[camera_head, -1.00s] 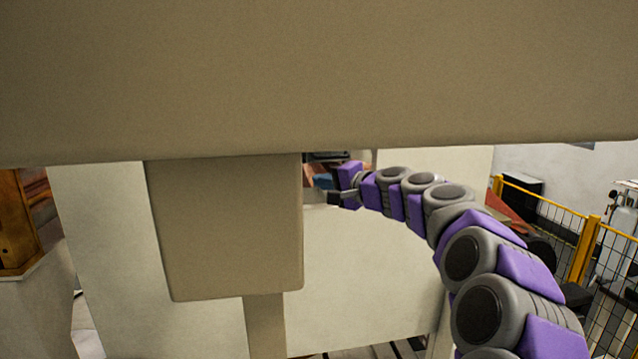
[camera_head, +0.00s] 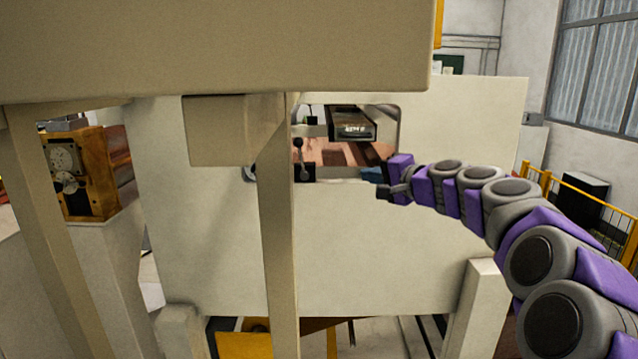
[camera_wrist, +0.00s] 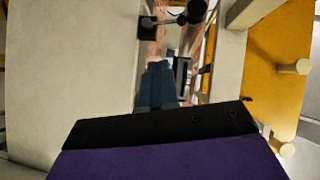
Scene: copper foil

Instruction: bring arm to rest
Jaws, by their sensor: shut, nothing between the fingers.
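My arm, purple and grey, reaches in from the lower right of the head view and curves toward the pale panel (camera_head: 300,240). My gripper (camera_head: 382,191) is at its tip, small and dark, in front of the lower right corner of the panel's opening. It is shut and holds nothing.
A big beige beam (camera_head: 220,50) hangs close overhead, with a post (camera_head: 280,250) below it. Copper-coloured sheet (camera_head: 335,152) shows inside the opening. An orange machine (camera_head: 90,175) stands left. A yellow fence (camera_head: 600,205) stands right.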

